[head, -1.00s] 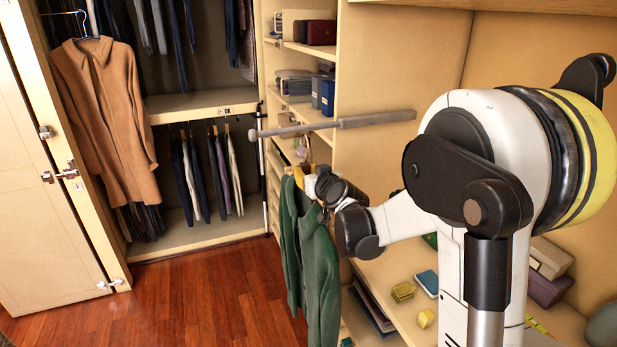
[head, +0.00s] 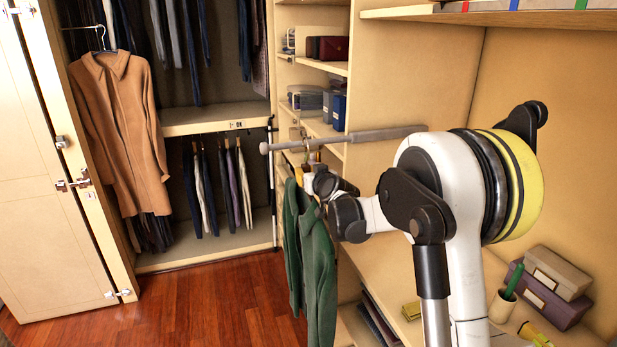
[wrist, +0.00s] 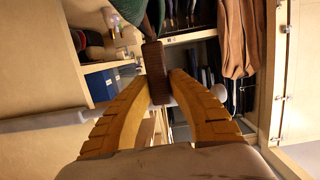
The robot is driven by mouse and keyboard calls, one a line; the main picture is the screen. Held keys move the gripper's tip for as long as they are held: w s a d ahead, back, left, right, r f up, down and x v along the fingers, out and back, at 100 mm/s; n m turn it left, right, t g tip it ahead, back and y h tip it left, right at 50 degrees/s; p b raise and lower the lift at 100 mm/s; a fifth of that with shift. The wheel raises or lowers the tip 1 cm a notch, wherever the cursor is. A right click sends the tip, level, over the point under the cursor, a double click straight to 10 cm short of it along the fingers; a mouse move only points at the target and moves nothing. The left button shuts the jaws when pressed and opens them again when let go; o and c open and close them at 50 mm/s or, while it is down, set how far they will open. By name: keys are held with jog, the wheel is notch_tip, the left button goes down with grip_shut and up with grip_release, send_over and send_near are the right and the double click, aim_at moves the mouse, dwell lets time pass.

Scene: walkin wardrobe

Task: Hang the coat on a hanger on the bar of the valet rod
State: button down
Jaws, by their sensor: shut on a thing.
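The green coat (head: 316,262) hangs on a hanger below my gripper (head: 303,175) in the head view. My gripper's yellow fingers are shut on the hanger, whose brown part (wrist: 154,62) stands between the fingertips in the wrist view. A bit of green coat (wrist: 126,8) shows at the top there. The grey valet rod (head: 350,137) juts left from the cabinet side, just above my gripper. In the wrist view the rod (wrist: 42,122) passes behind the fingers. The hook is small in the head view; I cannot tell whether it touches the rod.
A brown coat (head: 122,125) hangs at the left near an open door (head: 45,190). Shelves (head: 325,125) with boxes stand behind the rod. A lower shelf at the right holds boxes (head: 552,285) and a cup (head: 503,304). The wooden floor (head: 215,300) is clear.

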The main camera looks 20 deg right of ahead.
jog(key=shift+r+x, duration=0.3)
jog(key=shift+x, duration=1.1)
jog(key=shift+r+x, duration=0.3)
jog(key=shift+x, duration=1.15)
jog(key=shift+r+x, duration=0.3)
jog(key=shift+x, duration=1.1)
jog(key=shift+w+f+b, duration=0.25)
jog(key=shift+w+b, duration=0.05)
jog(key=shift+b, duration=0.05)
jog(key=shift+f+b, duration=0.95)
jog(key=shift+f, duration=0.3)
jog(key=shift+s+f+b, duration=0.1)
jog(key=shift+f+b, duration=0.2)
jog(key=c, duration=1.3)
grip_release()
jog(key=shift+a+f, duration=0.1)
jog(key=shift+s, duration=0.15)
